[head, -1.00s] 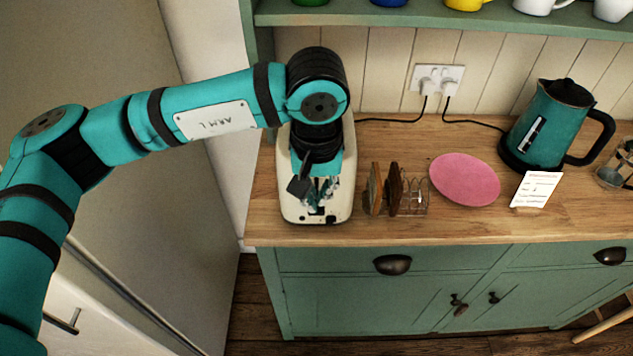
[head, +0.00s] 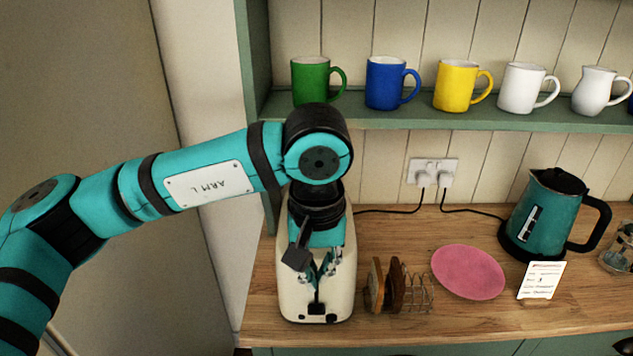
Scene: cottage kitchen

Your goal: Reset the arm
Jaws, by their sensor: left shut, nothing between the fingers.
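My left arm comes in from the left, bent over the counter. My left gripper (head: 318,290) points down over the cream toaster (head: 288,300) at the left end of the counter. Its fingers are together and hold nothing. The arm and gripper hide much of the toaster, and I cannot tell whether the gripper touches it.
A toast rack (head: 415,292) with brown slices stands just right of the toaster. A pink plate (head: 468,272), a small card (head: 541,281) and a teal kettle (head: 545,215) stand further right. Several mugs, including a green one (head: 310,82), stand on the shelf (head: 440,120) above.

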